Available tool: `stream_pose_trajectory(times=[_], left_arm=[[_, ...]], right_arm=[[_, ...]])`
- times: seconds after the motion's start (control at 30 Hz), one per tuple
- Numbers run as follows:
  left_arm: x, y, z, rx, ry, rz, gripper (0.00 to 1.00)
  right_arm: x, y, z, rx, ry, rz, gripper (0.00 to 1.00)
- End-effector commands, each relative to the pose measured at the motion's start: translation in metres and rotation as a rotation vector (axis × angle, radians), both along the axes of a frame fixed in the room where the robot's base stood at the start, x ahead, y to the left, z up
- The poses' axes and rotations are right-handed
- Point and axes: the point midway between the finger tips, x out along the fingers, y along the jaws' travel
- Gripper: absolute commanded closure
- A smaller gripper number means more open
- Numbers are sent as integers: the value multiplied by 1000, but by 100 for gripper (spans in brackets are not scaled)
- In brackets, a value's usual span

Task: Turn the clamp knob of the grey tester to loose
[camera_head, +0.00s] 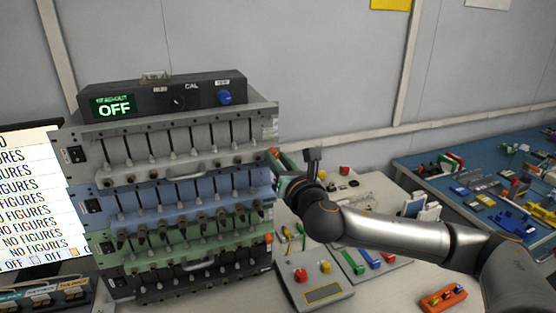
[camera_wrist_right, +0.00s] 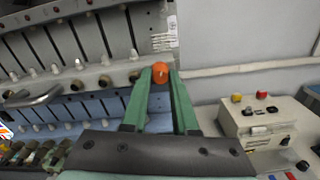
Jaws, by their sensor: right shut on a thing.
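The grey tester (camera_head: 190,150) is the top unit of a stack of testers, above the blue one. It also fills the upper left of the right wrist view (camera_wrist_right: 95,40). Its orange clamp knob (camera_wrist_right: 160,70) is at the right end of its front. My right gripper (camera_head: 277,160) reaches it from the right. In the right wrist view, its green fingers (camera_wrist_right: 160,82) are shut on the orange knob, one on each side. In the head view the fingers mostly hide this knob, and its turn position cannot be read. My left gripper is not in view.
A black box with a green OFF readout (camera_head: 113,106) and a blue knob (camera_head: 224,97) sits on the stack. Blue (camera_head: 165,207), green and dark testers are below the grey one. Control boxes (camera_head: 315,282) crowd the bench right of the stack. A blue table (camera_head: 420,170) with many parts stands farther right.

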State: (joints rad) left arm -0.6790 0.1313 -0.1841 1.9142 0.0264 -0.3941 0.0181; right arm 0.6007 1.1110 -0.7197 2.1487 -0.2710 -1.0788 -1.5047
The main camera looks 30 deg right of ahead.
Motion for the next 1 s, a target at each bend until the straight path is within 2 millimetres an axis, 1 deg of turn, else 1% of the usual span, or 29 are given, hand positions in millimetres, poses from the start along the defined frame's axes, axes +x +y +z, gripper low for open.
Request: stream_pose_trajectory(times=[0.1, 0.3, 0.87, 0.9, 1.0], left_arm=[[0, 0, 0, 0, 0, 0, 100], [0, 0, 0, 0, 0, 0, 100], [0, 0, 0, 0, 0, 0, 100], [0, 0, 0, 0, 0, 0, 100], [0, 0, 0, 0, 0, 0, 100]], right_arm=[[0, -1, 2, -63, 10, -2, 100], [0, -1, 1, -131, 28, -2, 100], [0, -1, 1, -159, 35, -2, 100], [0, -1, 1, -158, 34, -2, 71], [0, -1, 1, -158, 35, -2, 60]])
